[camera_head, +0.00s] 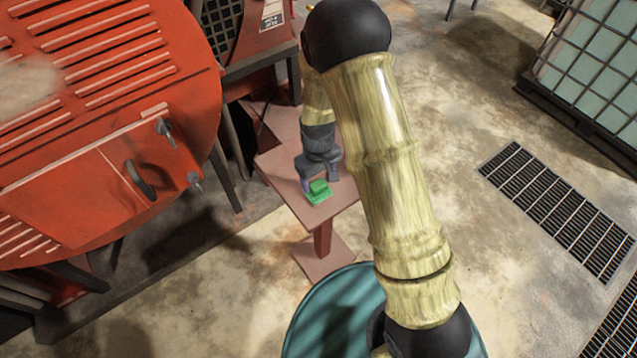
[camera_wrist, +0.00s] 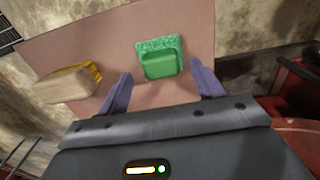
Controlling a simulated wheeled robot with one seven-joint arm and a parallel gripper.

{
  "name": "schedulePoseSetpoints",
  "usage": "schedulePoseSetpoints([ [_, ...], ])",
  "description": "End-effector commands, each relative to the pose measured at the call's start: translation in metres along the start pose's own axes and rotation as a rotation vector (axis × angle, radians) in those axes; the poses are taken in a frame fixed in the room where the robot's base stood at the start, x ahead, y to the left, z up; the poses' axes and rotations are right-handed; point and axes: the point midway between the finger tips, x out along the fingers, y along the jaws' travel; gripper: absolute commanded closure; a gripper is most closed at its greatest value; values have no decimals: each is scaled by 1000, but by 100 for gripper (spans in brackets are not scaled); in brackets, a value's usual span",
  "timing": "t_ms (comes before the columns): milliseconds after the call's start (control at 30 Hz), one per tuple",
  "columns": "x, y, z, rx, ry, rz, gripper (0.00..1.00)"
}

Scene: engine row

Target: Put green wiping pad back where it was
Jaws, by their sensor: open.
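The green wiping pad (camera_head: 318,190) lies on a small reddish pedestal table (camera_head: 292,180), close to the edge nearest the head camera. It has a flat textured base with a smooth raised block on top. In the wrist view the green wiping pad (camera_wrist: 160,58) is between and a little beyond the fingertips, with a gap on either side. My gripper (camera_head: 320,183) is open and empty, low over the table beside the pad. In the wrist view my gripper (camera_wrist: 162,88) shows both purple fingers spread apart.
A wooden brush (camera_wrist: 68,84) with yellow bristles lies on the table left of the pad in the wrist view. A big red engine housing (camera_head: 100,120) stands close on the left. Floor grates (camera_head: 555,210) and a caged tank (camera_head: 595,60) are at right.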

Motion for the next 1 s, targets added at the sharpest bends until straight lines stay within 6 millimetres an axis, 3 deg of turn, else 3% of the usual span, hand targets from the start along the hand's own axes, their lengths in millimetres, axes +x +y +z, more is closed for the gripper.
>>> schedulePoseSetpoints([
  [300, -56, 0, -1, 1, 5, 1, 33],
  [467, -77, 0, -1, 0, 3, 1, 33],
  [1000, -83, 0, 0, 1, -1, 0, 33],
])
